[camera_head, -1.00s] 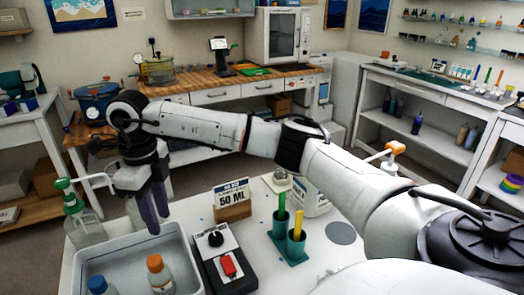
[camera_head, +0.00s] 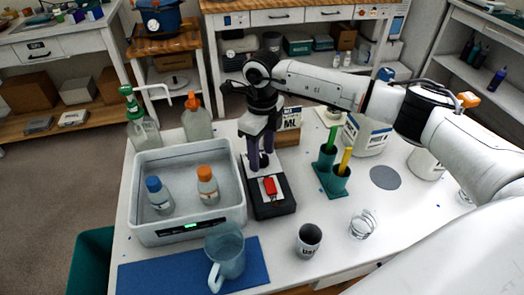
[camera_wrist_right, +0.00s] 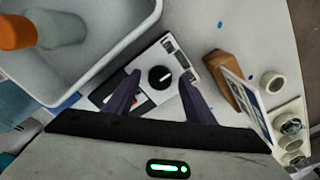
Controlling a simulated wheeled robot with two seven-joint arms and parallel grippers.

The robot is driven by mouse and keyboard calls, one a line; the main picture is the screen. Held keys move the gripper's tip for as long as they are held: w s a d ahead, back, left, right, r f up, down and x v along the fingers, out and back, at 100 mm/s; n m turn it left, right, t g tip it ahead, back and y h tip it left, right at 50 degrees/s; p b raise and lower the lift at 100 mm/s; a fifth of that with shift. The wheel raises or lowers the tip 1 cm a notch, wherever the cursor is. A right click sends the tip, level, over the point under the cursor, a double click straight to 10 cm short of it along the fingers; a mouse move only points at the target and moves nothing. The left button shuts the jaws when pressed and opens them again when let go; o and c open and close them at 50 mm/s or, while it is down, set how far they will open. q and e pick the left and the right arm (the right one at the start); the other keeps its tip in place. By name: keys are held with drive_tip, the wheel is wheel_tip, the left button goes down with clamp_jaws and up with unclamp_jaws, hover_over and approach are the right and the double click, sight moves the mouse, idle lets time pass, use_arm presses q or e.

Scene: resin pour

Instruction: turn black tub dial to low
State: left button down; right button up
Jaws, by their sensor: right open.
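The black dial (camera_wrist_right: 160,77) is a round knob with a white pointer mark, on the white panel of a black control box (camera_head: 277,207). A red switch (camera_head: 270,187) sits at the near end of the box. My right gripper (camera_head: 260,166) is open above the panel, pointing down. In the right wrist view its dark fingers (camera_wrist_right: 160,75) show either side of the dial, with gaps. In the head view the fingers largely hide the dial. The white tub (camera_head: 160,234) stands left of the box and has a green-lit display. My left gripper is not in view.
Two bottles, blue-capped (camera_head: 158,196) and orange-capped (camera_head: 207,185), stand in the tub. A 50 ML card (camera_head: 290,120) stands behind the box. A jug (camera_head: 226,257) and mug (camera_head: 309,239) are in front.

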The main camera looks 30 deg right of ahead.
drive_tip(key=shift+f, duration=0.25)
drive_tip(key=shift+c, duration=0.3)
drive_tip(key=c, duration=1)
